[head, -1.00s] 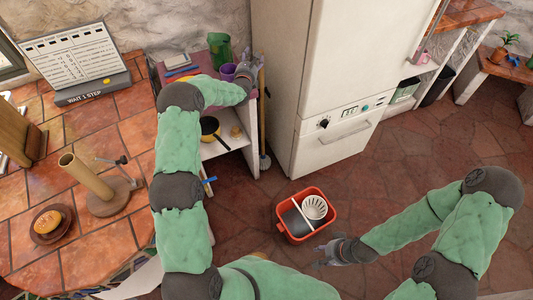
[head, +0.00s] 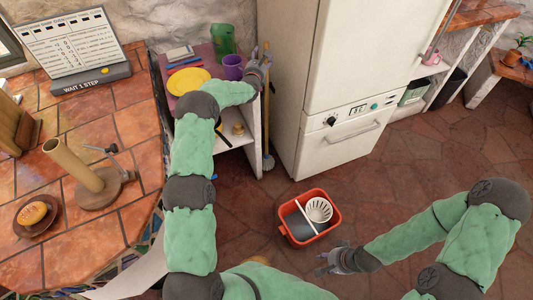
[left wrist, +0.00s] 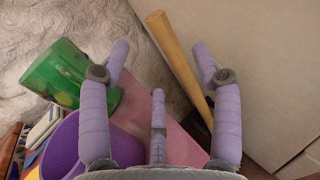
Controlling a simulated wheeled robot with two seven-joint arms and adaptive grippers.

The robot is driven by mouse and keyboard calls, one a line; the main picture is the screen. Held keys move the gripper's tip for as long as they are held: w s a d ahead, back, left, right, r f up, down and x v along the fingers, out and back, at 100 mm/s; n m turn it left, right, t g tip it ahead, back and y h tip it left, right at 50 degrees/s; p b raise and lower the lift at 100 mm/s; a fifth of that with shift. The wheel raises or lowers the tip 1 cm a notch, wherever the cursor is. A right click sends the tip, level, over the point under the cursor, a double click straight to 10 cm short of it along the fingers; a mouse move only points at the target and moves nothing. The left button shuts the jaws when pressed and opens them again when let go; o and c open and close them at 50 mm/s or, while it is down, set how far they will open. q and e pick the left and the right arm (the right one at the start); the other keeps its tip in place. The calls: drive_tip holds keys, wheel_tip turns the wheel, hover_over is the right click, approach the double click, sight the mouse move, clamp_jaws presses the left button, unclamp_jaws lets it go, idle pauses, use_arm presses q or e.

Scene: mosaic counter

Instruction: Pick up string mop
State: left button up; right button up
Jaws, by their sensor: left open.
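The string mop stands upright in the gap between the small shelf unit and the fridge. Its wooden handle (head: 266,95) and pale head (head: 268,163) show in the head view. In the left wrist view the handle (left wrist: 180,60) slants between my open left fingers, and I cannot tell whether they touch it. My left gripper (head: 262,62) is open at the upper handle in the head view; it also shows in the left wrist view (left wrist: 160,75). My right gripper (head: 328,262) is held low near the red mop bucket (head: 310,240), apart from it, with its fingers spread.
The shelf top holds a purple cup (head: 233,68), a green container (head: 222,40) and a yellow plate (head: 188,80) close to my left arm. The fridge (head: 340,80) stands right of the mop. The tiled floor (head: 430,150) is open at right.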

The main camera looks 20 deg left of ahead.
use_arm(q)
drive_tip(key=b+x, duration=0.2)
drive_tip(key=x, duration=0.4)
drive_tip(key=shift+w, duration=0.4)
clamp_jaws()
drive_tip(key=shift+a+r, duration=0.1)
drive_tip(key=shift+r, duration=0.2)
